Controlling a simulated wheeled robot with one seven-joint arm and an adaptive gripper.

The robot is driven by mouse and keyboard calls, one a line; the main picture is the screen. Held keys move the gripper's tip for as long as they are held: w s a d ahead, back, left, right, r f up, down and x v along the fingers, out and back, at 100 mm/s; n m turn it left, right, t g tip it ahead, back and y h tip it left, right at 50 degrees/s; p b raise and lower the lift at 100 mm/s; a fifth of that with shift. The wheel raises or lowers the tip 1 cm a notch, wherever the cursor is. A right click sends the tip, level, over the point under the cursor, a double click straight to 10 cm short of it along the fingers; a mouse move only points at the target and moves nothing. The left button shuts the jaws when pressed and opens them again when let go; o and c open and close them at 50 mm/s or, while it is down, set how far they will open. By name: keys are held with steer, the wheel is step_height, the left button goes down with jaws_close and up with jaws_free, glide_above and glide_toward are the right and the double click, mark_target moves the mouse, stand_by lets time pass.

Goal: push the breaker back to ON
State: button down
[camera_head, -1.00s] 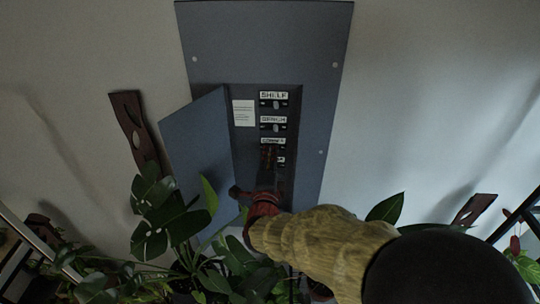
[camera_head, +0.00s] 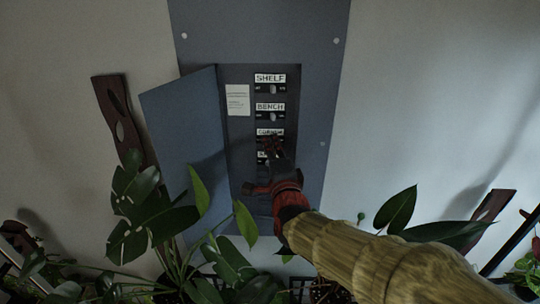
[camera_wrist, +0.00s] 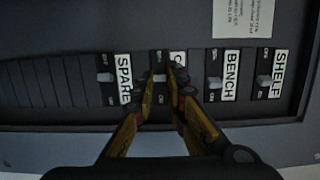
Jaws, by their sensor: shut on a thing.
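The breaker panel shows four-sided and grey (camera_head: 325,100), with a column of labelled switches. The third switch's label (camera_head: 270,132) starts with C and is partly covered by my gripper (camera_head: 272,148). In the wrist view my gripper (camera_wrist: 167,66) has its fingertips close together at that C breaker (camera_wrist: 159,78), shut on its small grey lever. The fingers hide part of its label and markings, so I cannot tell its exact position. The BENCH breaker (camera_wrist: 215,82) and SHELF breaker (camera_wrist: 264,80) are to the right; the SPARE breaker (camera_wrist: 105,77) is to the left.
The panel door (camera_head: 180,120) hangs open at the left. A white note (camera_head: 238,100) is beside the switches. Leafy plants (camera_head: 150,215) crowd below and left, with more leaves (camera_head: 398,210) to the right of my arm. Dark wooden boards (camera_head: 120,115) flank the panel.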

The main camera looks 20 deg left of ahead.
stand_by(0.3)
steer(key=c, duration=1.8)
jaws_free()
steer(key=shift+c, duration=0.2)
steer(key=shift+o, duration=0.2)
steer(key=v, duration=1.2)
steer(key=shift+d, duration=0.1)
